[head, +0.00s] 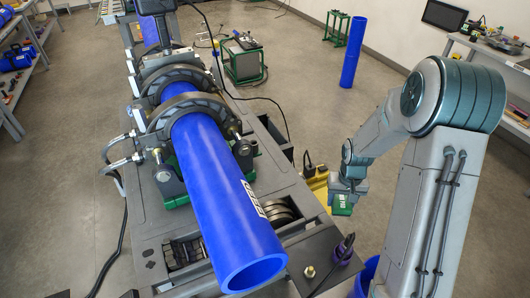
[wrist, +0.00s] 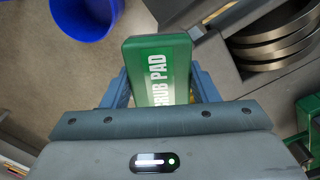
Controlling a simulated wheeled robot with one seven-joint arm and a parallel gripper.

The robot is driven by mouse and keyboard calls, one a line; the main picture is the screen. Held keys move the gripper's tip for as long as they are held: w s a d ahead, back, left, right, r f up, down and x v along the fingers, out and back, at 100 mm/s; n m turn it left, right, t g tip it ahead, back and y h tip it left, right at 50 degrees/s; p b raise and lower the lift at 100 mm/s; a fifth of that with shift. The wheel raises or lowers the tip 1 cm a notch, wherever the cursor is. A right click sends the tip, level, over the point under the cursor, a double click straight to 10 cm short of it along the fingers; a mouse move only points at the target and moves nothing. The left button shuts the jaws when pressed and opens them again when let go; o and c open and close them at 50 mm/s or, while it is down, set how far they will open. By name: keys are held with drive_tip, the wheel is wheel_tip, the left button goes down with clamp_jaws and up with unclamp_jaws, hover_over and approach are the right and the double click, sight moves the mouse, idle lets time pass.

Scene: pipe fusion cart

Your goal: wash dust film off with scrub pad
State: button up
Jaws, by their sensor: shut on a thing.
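The scrub pad (wrist: 158,70) is a green block with white lettering. In the wrist view it sits between the two fingers of my gripper (wrist: 160,92), which is shut on it. In the head view my gripper (head: 347,186) hangs beside the cart's right edge, with the green pad (head: 342,204) at its lower end. A large blue pipe (head: 215,175) lies clamped along the cart, its open end toward the front, with a white label near that end. I cannot make out a dust film on any surface.
The grey cart (head: 150,215) carries black ring clamps (head: 185,115). A blue bucket (wrist: 85,15) stands on the floor below the gripper. A purple-handled tool (head: 343,248) lies at the cart's front right. An upright blue pipe (head: 354,52) and a green-framed unit (head: 243,60) stand farther back.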

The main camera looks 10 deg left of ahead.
drive_tip(key=w+a+r+n+b, duration=0.1)
drive_tip(key=w+a+n+b, duration=0.2)
drive_tip(key=w+a+n, duration=0.6)
drive_tip(key=w+a+r+n+b, duration=0.1)
drive_tip(key=w+a+n+b, duration=0.25)
drive_tip(key=a+n, duration=0.9)
drive_tip(key=shift+w+d+f+n+b, duration=0.1)
drive_tip(key=shift+d+f+n+b, duration=0.4)
drive_tip(key=shift+f, duration=0.45)
drive_tip(key=shift+w+d+f+n+b, duration=0.2)
drive_tip(key=shift+f+n+b, duration=0.3)
drive_tip(key=shift+f, duration=0.45)
drive_tip(key=shift+w+d+f+n+b, duration=0.1)
drive_tip(key=shift+d+f+n+b, duration=0.3)
drive_tip(key=shift+f+b, duration=0.4)
drive_tip(key=shift+d+f, duration=0.1)
drive_tip(key=shift+f, duration=0.05)
